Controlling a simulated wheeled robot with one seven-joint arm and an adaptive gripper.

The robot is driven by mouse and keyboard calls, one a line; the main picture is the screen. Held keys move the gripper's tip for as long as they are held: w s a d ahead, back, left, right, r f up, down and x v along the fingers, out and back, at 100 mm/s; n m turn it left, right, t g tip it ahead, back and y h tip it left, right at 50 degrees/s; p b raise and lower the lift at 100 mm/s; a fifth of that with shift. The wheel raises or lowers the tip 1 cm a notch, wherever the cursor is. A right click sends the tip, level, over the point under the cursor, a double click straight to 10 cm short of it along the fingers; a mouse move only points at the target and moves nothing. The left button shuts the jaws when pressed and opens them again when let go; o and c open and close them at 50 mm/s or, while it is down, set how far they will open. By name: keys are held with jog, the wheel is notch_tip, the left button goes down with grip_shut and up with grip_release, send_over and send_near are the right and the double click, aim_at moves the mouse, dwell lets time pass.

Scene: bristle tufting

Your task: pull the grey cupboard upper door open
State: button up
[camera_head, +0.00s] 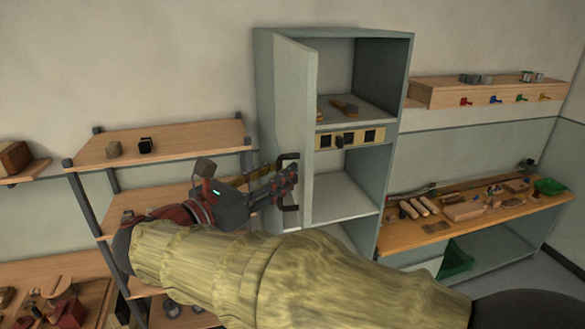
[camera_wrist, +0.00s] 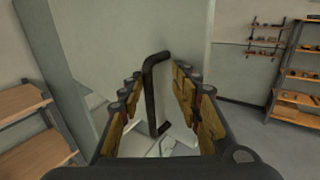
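The grey cupboard (camera_head: 383,85) stands against the wall in the head view. Its upper door (camera_head: 294,125) is swung wide open on the left, so the inside shows. The door's face also fills the middle of the wrist view (camera_wrist: 125,45). The black bar handle (camera_head: 289,157) is on the door's outer face. In the wrist view the handle (camera_wrist: 152,90) stands between the fingers of my gripper (camera_wrist: 157,80). The fingers are apart, with a gap visible on both sides of the handle. In the head view my gripper (camera_head: 285,180) is at the handle, partly covering it.
Brushes (camera_head: 345,106) lie on the cupboard's upper shelf, above a wooden strip (camera_head: 370,136) with dark squares. A shelf rack (camera_head: 160,140) stands close on the left. A workbench (camera_head: 400,237) with tools and a green tray (camera_head: 550,186) is on the right.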

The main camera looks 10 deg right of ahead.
jog(key=s+d+v, duration=0.1)
jog(key=v, duration=0.5)
notch_tip(320, 180, down, 12)
jog(key=a+m+g+y, duration=0.1)
jog(key=a+m+y, duration=0.2)
jog(key=y, duration=0.1)
jog(key=s+d+f+m+g+y+b, duration=0.25)
jog(key=s+f+m+b, duration=0.35)
jog(key=f, duration=0.5)
jog(key=s+d+f+m+g+y+b, duration=0.2)
jog(key=s+d+f+m+y+b, duration=0.4)
jog(key=f, duration=0.5)
jog(key=s+d+f+m+g+y+b, duration=0.1)
jog(key=s+f+m+g+y+b, duration=0.1)
jog(key=s+f+m+b, duration=0.65)
jog(key=d+f+m+t+b, duration=0.2)
jog(key=d+f+b, duration=0.5)
jog(key=f+b, duration=0.3)
jog(key=shift+w+d+f, duration=0.3)
jog(key=shift+d+f, duration=0.1)
